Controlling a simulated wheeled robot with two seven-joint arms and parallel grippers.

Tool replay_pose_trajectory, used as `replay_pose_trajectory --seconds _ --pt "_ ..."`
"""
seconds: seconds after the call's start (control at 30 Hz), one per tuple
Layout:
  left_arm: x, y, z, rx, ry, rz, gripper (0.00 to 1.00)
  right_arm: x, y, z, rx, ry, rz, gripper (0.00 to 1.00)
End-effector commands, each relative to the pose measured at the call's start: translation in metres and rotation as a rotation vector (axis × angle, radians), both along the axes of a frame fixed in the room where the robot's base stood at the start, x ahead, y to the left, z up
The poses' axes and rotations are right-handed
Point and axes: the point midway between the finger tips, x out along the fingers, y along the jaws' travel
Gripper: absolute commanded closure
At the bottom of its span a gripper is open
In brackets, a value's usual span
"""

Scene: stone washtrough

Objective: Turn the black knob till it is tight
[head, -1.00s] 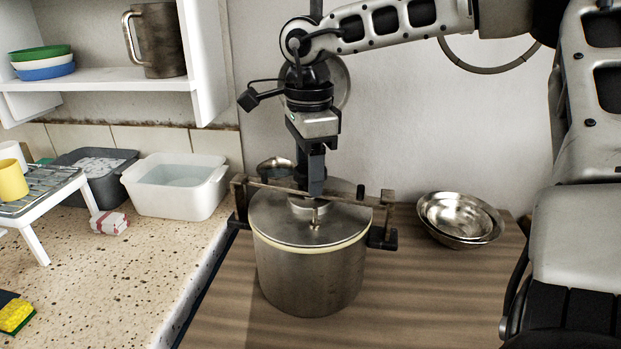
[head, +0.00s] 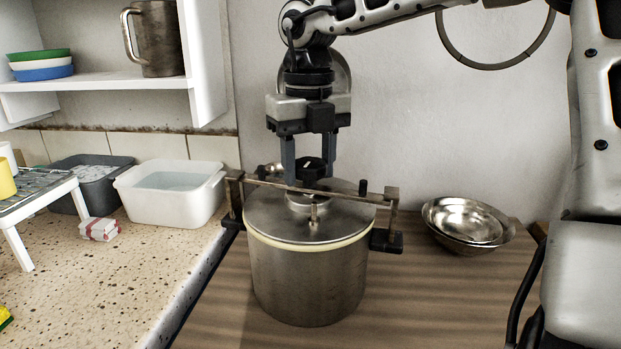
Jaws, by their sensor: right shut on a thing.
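The black knob (head: 311,168) sits above the middle of a metal crossbar (head: 335,192) that spans the lid of a steel pot (head: 308,285). A small white mark shows on the knob's top. My right gripper (head: 309,172) points straight down over the pot, shut on the knob with one finger on each side. The lid (head: 270,222) lies on the pot with a pale seal ring under its rim. Whether the crossbar presses firmly on the lid cannot be told. My left gripper is not in view.
Nested steel bowls (head: 465,222) stand right of the pot on the wooden top (head: 420,300). A white basin of water (head: 172,192), a dark basin (head: 92,178) and a white rack (head: 40,200) stand left on the speckled counter. A shelf (head: 100,82) hangs upper left.

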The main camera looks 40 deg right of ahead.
Motion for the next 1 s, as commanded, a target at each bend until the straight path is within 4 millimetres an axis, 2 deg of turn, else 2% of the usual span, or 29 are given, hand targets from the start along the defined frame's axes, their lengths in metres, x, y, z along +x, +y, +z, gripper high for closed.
replay_pose_trajectory --seconds 0.03,0.07,0.13,0.6,0.67,1.0 --pt "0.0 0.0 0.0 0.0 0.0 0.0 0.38 0.001 0.0 0.001 0.001 -0.004 0.001 0.64" --pt "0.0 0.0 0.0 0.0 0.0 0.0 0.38 0.001 0.0 0.001 0.001 -0.004 0.002 0.47" --pt "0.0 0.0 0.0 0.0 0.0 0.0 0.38 0.001 0.0 0.001 0.001 -0.003 0.003 0.28" --pt "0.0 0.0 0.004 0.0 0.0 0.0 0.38 0.0 0.001 0.001 0.002 0.001 0.046 0.27" --pt "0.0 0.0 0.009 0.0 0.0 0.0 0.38 0.0 0.001 0.003 0.003 0.001 0.131 0.27" --pt "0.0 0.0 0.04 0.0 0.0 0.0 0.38 -0.001 0.001 0.004 0.005 0.001 0.858 0.27"
